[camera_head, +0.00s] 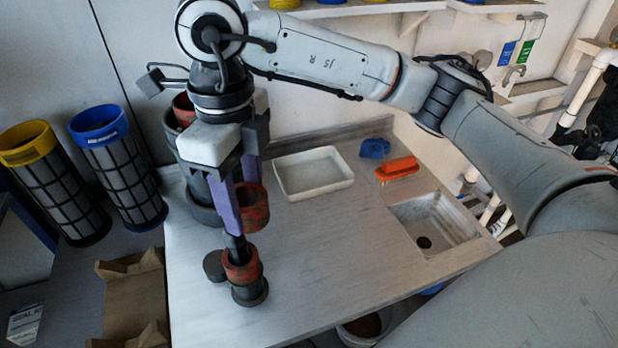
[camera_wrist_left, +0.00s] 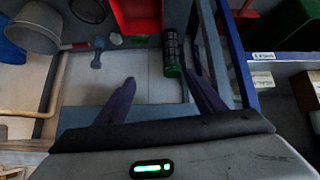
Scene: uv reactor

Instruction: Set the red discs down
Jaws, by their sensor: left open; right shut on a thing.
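A red ring-shaped disc (camera_head: 241,266) is at the lower end of my right gripper (camera_head: 237,238), directly above a short black round base (camera_head: 250,292). The right gripper points down, shut, with a dark part between its purple fingers and the ring; the exact grip is partly hidden. I cannot tell whether the ring touches the base. Another red round piece (camera_head: 254,207) is just behind the fingers. A tall dark cylinder (camera_head: 203,205) with a red top (camera_head: 183,107) stands behind the gripper, partly covered. In the left wrist view my left gripper (camera_wrist_left: 165,92) is open and empty.
A white tray (camera_head: 313,173), a blue item (camera_head: 375,148), an orange-red brush (camera_head: 397,169) and a sink (camera_head: 436,223) are on the counter to the right. Yellow-topped (camera_head: 55,185) and blue-topped (camera_head: 120,170) mesh cylinders stand left. The front middle counter is clear.

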